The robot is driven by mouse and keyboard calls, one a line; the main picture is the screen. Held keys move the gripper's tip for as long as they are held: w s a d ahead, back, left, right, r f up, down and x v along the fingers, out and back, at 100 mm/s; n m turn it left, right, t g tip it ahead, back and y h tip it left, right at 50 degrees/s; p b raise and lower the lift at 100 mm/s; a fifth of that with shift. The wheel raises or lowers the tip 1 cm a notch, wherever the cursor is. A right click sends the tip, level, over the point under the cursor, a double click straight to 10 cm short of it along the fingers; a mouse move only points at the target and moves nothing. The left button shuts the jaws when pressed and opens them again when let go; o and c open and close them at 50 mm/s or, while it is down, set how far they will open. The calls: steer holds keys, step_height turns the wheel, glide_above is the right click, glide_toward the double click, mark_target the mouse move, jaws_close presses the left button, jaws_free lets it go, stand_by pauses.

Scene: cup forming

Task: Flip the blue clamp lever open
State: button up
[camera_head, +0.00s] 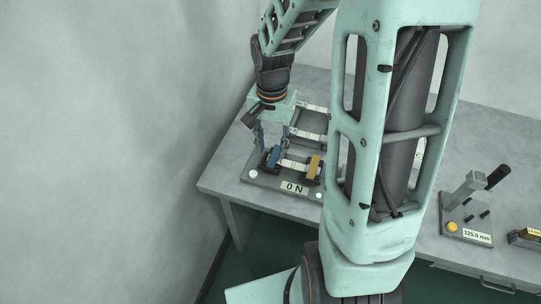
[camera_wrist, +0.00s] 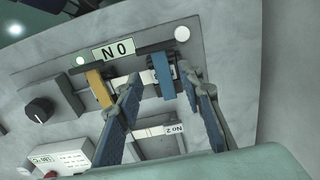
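The blue clamp lever (camera_head: 272,157) sits at the left of a grey fixture plate on the table. In the wrist view the blue lever (camera_wrist: 163,77) shows between my two fingertips, with a gap visible on the left side; contact on the right side I cannot tell. My gripper (camera_head: 271,143) points down over the blue lever. In the wrist view my gripper (camera_wrist: 163,80) has its two blue-padded fingers spread apart, with nothing held. The blue lever's base is partly hidden by the fingers.
A yellow clamp lever (camera_head: 315,166) stands beside the blue one, near my left finger in the wrist view. A "0 N" display (camera_head: 294,188) lies at the plate's front. A gauge stand with a "125.0 mm" display (camera_head: 477,237) is at right. My arm hides the table's middle.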

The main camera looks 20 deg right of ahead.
mark_target(271, 163)
steer(key=shift+w+f, duration=0.1)
steer(key=shift+f, duration=2.55)
steer(key=shift+c, duration=0.7)
jaws_close()
